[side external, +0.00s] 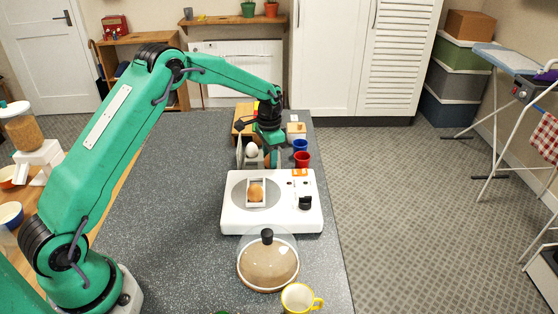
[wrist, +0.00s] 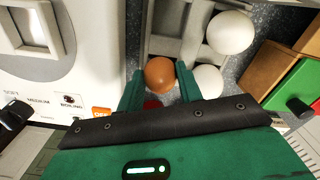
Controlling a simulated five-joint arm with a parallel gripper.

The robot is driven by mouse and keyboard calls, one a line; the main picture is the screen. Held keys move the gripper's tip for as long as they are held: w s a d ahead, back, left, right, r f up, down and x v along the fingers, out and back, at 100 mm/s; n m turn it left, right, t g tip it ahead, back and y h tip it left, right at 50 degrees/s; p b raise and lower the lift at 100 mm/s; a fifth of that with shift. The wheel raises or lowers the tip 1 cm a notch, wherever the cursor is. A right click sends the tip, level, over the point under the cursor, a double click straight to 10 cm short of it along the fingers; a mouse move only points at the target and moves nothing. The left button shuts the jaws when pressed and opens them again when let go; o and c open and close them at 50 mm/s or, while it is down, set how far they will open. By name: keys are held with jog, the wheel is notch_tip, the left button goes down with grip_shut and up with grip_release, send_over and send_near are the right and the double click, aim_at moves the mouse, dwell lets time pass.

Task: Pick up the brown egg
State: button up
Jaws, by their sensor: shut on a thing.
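The brown egg (wrist: 159,73) sits between the two fingers of my gripper (wrist: 160,84) in the wrist view, and the fingers are shut on it. It is at the near end of a grey egg holder (wrist: 165,18). A white egg (wrist: 231,32) and a second white egg (wrist: 208,79) are close by on the right. In the side view my gripper (side external: 272,158) is low over the counter behind the white cooker (side external: 232,213). A white egg (side external: 252,150) shows beside it. I cannot make out the held egg clearly there.
A brownish rounded thing (side external: 256,193) sits in a white frame on the cooker. A red cup (side external: 302,160) and a blue cup (side external: 300,145) stand right of my gripper. A lidded dish (side external: 267,265) and yellow mug (side external: 297,299) stand in front. The counter's left side is clear.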

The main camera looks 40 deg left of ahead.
jog(key=shift+r, duration=0.15)
jog(key=shift+r, duration=0.65)
jog(key=r, duration=0.1)
jog(key=d+r, duration=0.1)
jog(key=r, duration=0.1)
jog(key=shift+s+r, duration=0.1)
jog(key=shift+s, duration=0.05)
jog(key=s+d+r, duration=0.4)
jog(key=d+r, duration=0.2)
jog(key=d, duration=0.3)
jog(key=shift+s+d, duration=0.2)
jog(key=shift+d, duration=0.15)
jog(key=shift+a+r, duration=0.1)
jog(key=shift+r, duration=0.15)
